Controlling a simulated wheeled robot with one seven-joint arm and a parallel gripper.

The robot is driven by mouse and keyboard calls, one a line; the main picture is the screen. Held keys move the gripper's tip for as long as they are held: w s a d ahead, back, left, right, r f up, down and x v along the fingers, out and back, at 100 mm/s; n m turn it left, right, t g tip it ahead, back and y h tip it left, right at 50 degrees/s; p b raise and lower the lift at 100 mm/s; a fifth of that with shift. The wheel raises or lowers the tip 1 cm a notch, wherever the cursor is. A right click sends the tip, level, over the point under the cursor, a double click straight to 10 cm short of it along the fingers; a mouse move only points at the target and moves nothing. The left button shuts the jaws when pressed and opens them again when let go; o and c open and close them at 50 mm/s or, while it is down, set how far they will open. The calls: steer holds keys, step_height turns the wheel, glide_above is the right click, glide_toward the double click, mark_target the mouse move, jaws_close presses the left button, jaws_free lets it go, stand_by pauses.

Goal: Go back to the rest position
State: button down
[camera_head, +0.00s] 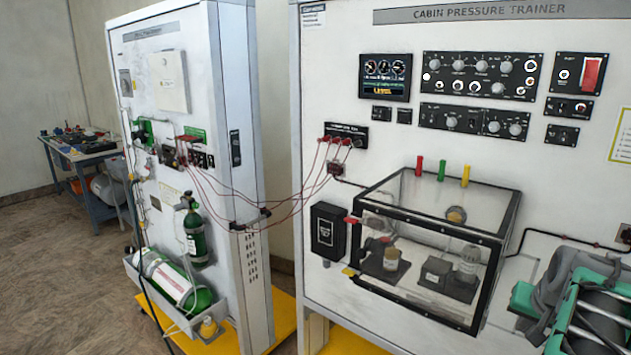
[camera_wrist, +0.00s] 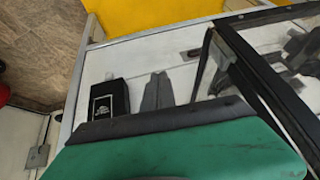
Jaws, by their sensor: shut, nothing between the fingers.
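My gripper (camera_wrist: 157,82) shows in the wrist view as two grey tapered fingers, side by side and shut with nothing between them. The green and dark housing of my wrist fills the bottom of that view. In the head view my green and grey arm shows at the lower right edge, in front of the cabin pressure trainer panel (camera_head: 400,25) and to the right of the clear chamber box (camera_head: 455,200). I cannot make out the fingertips clearly there.
The chamber box has a black frame and holds small jars and blocks. A black box (camera_head: 328,231) is mounted left of it; one also shows in the wrist view (camera_wrist: 109,100). Red cables (camera_head: 235,195) span to the oxygen panel (camera_head: 170,40). Open floor (camera_head: 50,280) lies left.

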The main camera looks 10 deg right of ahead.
steer(key=s+a+f+n+g+y, duration=0.1)
steer(key=a+f+n, duration=0.15)
steer(key=a, duration=0.65)
steer(key=s+a+f+n+g+y, duration=0.1)
steer(key=a+f, duration=0.3)
steer(key=a, duration=0.4)
steer(key=s+a+f+n+g+y, duration=0.1)
steer(key=a+f, duration=0.3)
steer(key=a, duration=0.5)
steer(key=w+a+r+n+t, duration=0.1)
steer(key=a+r+n, duration=0.1)
steer(key=a, duration=0.4)
steer(key=w+a+r+n+t, duration=0.1)
steer(key=a+r+n, duration=0.1)
steer(key=a, duration=0.5)
steer(key=shift+w+n+y, duration=0.4)
steer(key=shift+n, duration=0.35)
steer(key=shift+r, duration=0.1)
